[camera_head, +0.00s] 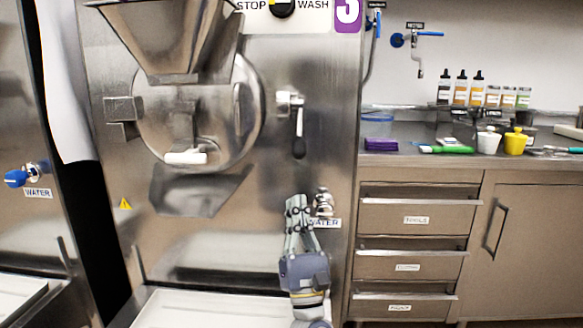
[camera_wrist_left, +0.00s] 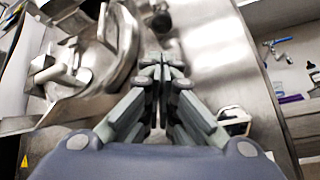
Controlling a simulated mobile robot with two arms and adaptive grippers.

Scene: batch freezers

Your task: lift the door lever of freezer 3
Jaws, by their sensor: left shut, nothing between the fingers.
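Freezer 3 (camera_head: 330,75) is the steel machine with the purple number 3 sign. Its round door (camera_head: 225,125) is closed, with a hopper above it and a white handle on its front. The door lever (camera_head: 298,130) sits right of the door, hanging straight down with a black knob at its lower end. My left gripper (camera_head: 298,205) is just below the lever, fingers up, shut and empty, apart from the knob in the picture. In the left wrist view its fingers (camera_wrist_left: 162,70) point toward a dark lever end (camera_wrist_left: 160,18). My right gripper is not in view.
A water tap (camera_head: 323,202) with a label stands just right of my left fingers. A white tray (camera_head: 205,310) lies below the freezer. A steel counter with drawers (camera_head: 415,218) stands to the right, holding bottles, a yellow cup (camera_head: 516,143) and tools.

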